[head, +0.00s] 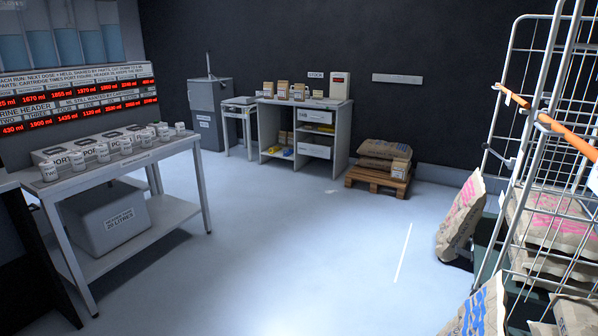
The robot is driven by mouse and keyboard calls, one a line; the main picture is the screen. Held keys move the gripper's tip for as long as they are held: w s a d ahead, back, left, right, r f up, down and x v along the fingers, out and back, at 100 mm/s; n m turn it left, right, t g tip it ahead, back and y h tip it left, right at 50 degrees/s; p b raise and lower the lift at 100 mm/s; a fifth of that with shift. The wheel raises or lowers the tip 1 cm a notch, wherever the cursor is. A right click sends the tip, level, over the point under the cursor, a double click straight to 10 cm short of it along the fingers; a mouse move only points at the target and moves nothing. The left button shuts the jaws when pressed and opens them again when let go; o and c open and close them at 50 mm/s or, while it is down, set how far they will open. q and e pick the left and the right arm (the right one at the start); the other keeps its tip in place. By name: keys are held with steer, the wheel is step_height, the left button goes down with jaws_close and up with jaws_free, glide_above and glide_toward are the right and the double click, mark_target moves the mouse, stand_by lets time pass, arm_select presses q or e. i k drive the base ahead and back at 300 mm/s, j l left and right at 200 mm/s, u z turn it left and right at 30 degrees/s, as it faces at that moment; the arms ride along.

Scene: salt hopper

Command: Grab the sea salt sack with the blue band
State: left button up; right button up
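A pale brown sack with blue printing (482,312) stands at the bottom right, tilted, with its lower part cut off by the picture edge. Whether the blue is a band, and what its lettering says, I cannot read. A similar sack with pink-purple printing (462,216) leans upright farther back, left of a wire cage trolley. More sacks with pink printing (555,222) lie on the trolley behind its bars. Neither of my grippers is in view.
The tall wire cage trolley (530,130) with an orange strap (566,132) fills the right side. A table with labelled cups (185,140) stands left. A pallet (378,180) with brown sacks (384,152) and a shelf bench (342,118) stand at the back. The middle floor is clear.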

mark_target(300, 92)
steer(key=i+j+u, duration=0.1)
steer(key=i+j, duration=0.2)
steer(key=i, duration=0.2)
steer(key=i+j+u, duration=0.1)
steer(key=i+j, duration=0.2)
steer(key=i, duration=0.2)
steer(key=i+j, duration=0.2)
steer(key=i, duration=0.35)
steer(key=i+z, duration=0.3)
steer(key=i, duration=0.35)
steer(key=i+z, duration=0.35)
steer(key=i, duration=0.35)
steer(key=i+j+u, duration=0.1)
steer(key=i+u, duration=0.3)
steer(key=i, duration=0.4)
steer(key=i+l+u, duration=0.15)
steer(key=i+u, duration=0.25)
steer(key=i, duration=1.5)
steer(key=i+z, duration=0.15)
steer(key=i, duration=0.95)
